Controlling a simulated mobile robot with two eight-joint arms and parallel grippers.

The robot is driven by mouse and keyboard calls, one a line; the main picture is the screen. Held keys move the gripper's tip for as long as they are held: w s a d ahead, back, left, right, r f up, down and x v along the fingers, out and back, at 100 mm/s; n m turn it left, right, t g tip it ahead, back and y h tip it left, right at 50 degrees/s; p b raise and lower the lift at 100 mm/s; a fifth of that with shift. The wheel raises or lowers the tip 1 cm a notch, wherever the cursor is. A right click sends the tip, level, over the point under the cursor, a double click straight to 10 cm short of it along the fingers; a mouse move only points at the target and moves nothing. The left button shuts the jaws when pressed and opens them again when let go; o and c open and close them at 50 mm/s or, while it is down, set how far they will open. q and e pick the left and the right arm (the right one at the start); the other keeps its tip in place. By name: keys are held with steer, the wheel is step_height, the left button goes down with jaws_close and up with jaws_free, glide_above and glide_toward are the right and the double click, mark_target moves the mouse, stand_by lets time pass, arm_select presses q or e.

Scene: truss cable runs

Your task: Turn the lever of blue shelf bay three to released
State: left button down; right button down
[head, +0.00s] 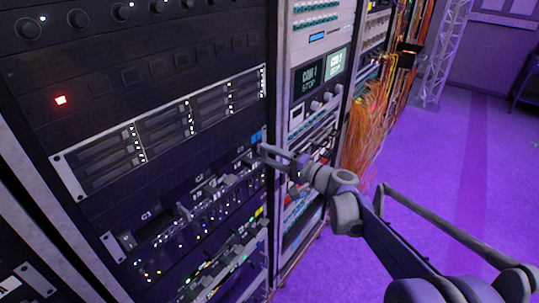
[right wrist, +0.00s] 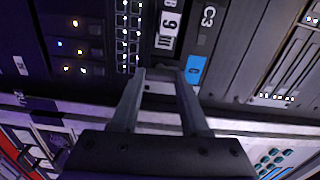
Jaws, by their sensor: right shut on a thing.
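The shelf (head: 172,201) with bays marked C1, C2 and C3 is in the rack in the head view. A blue tag (head: 257,137) sits at its right end, and it shows beside the C3 mark in the right wrist view (right wrist: 195,70). My right gripper (head: 264,151) is at this right end, just below the blue tag. In the right wrist view its fingers (right wrist: 161,77) are shut on a small dark lever (right wrist: 162,73) at bay three. The fingers hide most of the lever, so its exact angle is unclear. My left gripper is not in view.
A panel with slots (head: 165,128) is above the shelf. Cables and small lights (head: 215,268) are below it. A neighbouring rack with a lit display (head: 336,63) and orange cables (head: 370,120) stand to the right. The purple floor (head: 440,180) is open at the right.

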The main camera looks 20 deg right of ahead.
steer(key=shift+m, duration=0.4)
steer(key=shift+c, duration=2)
jaws_free()
steer(key=v, duration=1.1)
steer(key=shift+b, duration=0.45)
